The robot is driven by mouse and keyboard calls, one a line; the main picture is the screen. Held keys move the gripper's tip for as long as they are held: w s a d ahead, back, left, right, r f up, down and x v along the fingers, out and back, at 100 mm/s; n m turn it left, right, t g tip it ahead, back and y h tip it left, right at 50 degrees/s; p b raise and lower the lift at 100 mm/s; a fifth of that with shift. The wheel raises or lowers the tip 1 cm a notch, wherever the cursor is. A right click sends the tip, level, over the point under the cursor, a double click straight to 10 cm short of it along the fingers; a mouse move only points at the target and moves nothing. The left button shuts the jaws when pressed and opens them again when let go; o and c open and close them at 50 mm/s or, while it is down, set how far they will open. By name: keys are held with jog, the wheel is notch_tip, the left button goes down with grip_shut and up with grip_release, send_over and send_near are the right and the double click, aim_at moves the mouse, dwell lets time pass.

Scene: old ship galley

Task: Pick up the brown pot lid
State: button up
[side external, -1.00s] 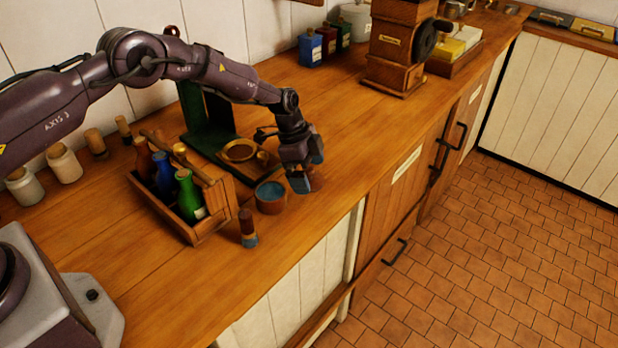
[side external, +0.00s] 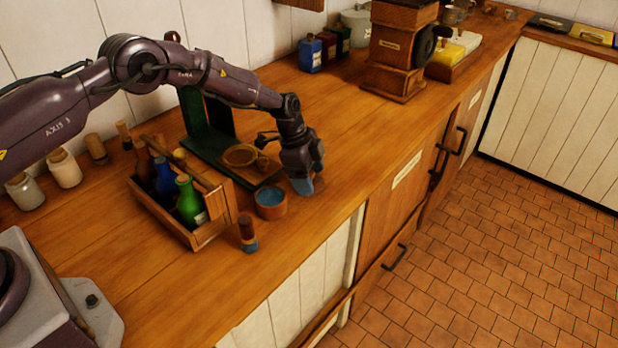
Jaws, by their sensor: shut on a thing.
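My gripper (side external: 304,187) is low over the counter, just right of the small brown pot (side external: 270,210), fingers pointing down. It is shut on a brown thing, most likely the brown pot lid (side external: 319,184). Only a small brown patch of it shows at the right of the fingertips; the fingers hide the rest. I cannot tell whether it touches the counter. The pot stands upright and open, blue inside, close to the fingers but apart from them.
A wooden caddy (side external: 190,238) with bottles stands left of the pot. A dark-tipped wooden stopper (side external: 247,232) is in front. A green stand (side external: 212,150) with a round wooden ring is behind. A wooden grinder (side external: 397,55) stands farther back; the counter between is clear.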

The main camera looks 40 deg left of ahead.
notch_tip(320, 180, up, 3)
jog(key=shift+s+f, duration=0.1)
jog(key=s+r, duration=0.4)
jog(key=r, duration=0.1)
notch_tip(320, 180, up, 2)
jog(key=n+t, duration=0.1)
jog(key=n, duration=0.3)
send_over(276, 197)
jog(key=shift+y, duration=0.4)
jog(key=shift+s+a+f, duration=0.1)
jog(key=shift+a+f, duration=0.05)
jog(key=shift+f, duration=0.85)
jog(key=shift+s+a+f, duration=0.15)
jog(key=shift+f, duration=0.8)
jog(key=shift+s+a+f, duration=0.1)
jog(key=shift+a+f, duration=0.05)
jog(key=shift+f, duration=0.85)
jog(key=shift+f, duration=0.2)
jog(key=o, duration=1)
